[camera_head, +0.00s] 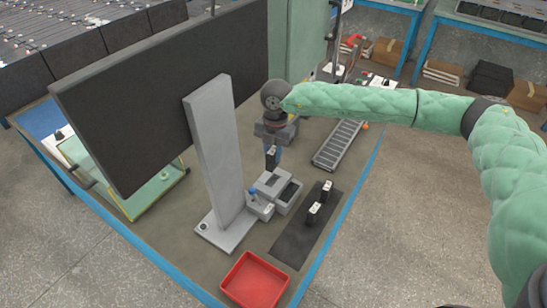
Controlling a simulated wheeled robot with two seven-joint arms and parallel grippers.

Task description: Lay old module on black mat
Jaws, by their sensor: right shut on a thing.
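My right gripper (273,147) hangs fingers-down at the middle of the table, shut on a dark module (271,160). The module is held above the grey fixture (272,180), which has dark slots in its top; the exact gap cannot be told. The black mat (294,246) lies in front and to the right of the fixture. Two small dark modules with pale labels stand upright on the mat, a nearer one (313,215) and a farther one (326,192). The front part of the mat is bare. My left gripper is not in view.
A red tray (254,281) sits at the table's front edge. A grey ribbed rack (337,145) lies behind and right of the mat. The blue table edge (345,220) runs along the right.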

